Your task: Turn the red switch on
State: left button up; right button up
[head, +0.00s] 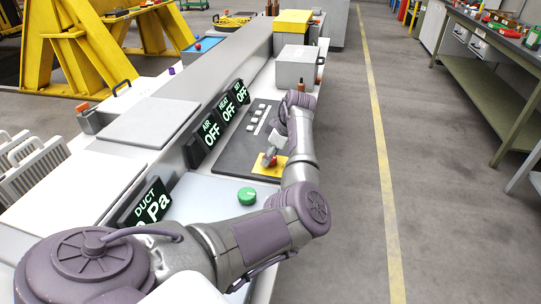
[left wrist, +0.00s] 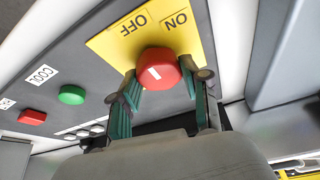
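In the head view, my left gripper (head: 271,158) points down at the yellow plate (head: 262,171) and partly hides the red switch (head: 268,162). My right gripper is not in view.
A green button (head: 247,196) is on the console near my arm. Dark displays (head: 210,130) read AIR OFF, HEAT OFF and a third OFF. A grey box (head: 296,66) stands farther along. The left wrist view shows another red button (left wrist: 32,117). The floor right of the console is clear.

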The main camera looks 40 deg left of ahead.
pick_arm(q)
jog(key=c, duration=0.4)
jog(key=shift+r+m+p, duration=0.15)
jog(key=shift+m+p, duration=0.25)
jog(key=shift+p, duration=0.35)
jog(key=shift+c, duration=0.2)
jog(key=m+t+p, duration=0.1)
jog(key=m+p, duration=0.2)
jog(key=p, duration=0.1)
jog(key=m+t+p, duration=0.1)
jog(key=m+p, duration=0.2)
jog(key=p, duration=0.1)
jog(key=m+t+p, duration=0.1)
jog(key=m+p, duration=0.1)
jog(key=p, duration=0.3)
jog(key=shift+s+a+r+m+t+h, duration=0.1)
jog(key=shift+s+r+m+t+h, duration=0.1)
jog(key=shift+m+t+h, duration=0.15)
jog(key=shift+f+m+t+p, duration=0.25)
jog(key=shift+m+t+p, duration=0.1)
jog(key=shift+m+p, duration=1)
jog(key=o, duration=1.1)
jog(key=shift+o, duration=0.2)
jog(key=shift+f, duration=0.1)
